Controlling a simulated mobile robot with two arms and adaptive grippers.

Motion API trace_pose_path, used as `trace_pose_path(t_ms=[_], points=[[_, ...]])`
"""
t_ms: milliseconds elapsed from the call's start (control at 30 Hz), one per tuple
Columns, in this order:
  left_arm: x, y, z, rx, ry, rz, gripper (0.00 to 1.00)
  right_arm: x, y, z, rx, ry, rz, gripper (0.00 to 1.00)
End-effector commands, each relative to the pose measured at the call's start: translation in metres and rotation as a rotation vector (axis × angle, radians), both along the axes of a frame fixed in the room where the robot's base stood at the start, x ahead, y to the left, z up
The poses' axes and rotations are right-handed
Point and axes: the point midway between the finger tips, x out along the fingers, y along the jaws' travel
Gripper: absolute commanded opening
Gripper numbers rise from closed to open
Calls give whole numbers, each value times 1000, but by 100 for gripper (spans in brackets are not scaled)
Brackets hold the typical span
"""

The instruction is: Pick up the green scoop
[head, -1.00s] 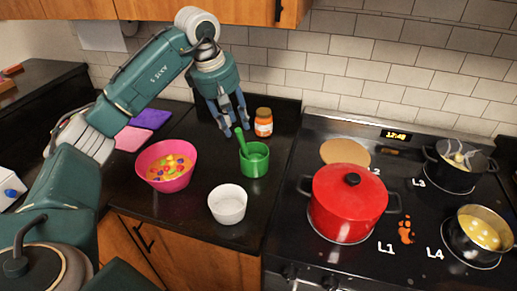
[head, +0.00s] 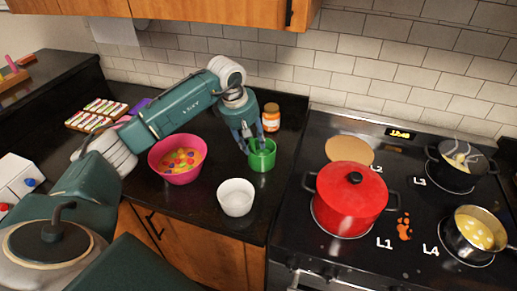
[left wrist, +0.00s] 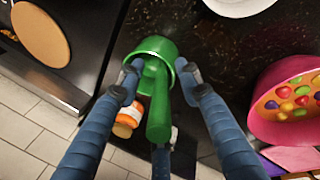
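The green scoop shows as a thick handle (left wrist: 158,112) in the left wrist view. It rises from a round green cup (left wrist: 150,47) standing on the black counter; I cannot tell whether the two are one piece. In the head view the cup (head: 263,157) is partly hidden and the handle is covered by my gripper. My left gripper (head: 251,146) points down over the cup's left side. Its blue fingers, also in the left wrist view (left wrist: 160,72), are spread apart, one on each side of the handle, near the cup's rim. My right gripper is not in view.
An orange-labelled jar (head: 271,117) stands close behind the cup. A pink bowl of colourful pieces (head: 166,171) is at left, a white bowl (head: 236,205) in front. The stove with a red pot (head: 347,205) is at right.

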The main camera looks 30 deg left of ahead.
Motion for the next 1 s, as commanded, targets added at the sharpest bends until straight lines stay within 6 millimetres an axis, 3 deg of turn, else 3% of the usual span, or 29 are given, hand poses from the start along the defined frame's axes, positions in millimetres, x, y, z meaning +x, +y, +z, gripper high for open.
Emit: trace_pose_path(t_ms=[133,300,333,767,1000], points=[[0,0,0,0,0,0,35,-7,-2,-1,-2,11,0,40],[0,0,0,1,0,0,1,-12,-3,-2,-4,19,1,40],[0,0,0,1,0,0,0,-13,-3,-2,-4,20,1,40],[0,0,1,1,-1,0,0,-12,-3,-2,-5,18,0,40],[1,1,19,2,-5,1,0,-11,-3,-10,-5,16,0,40]])
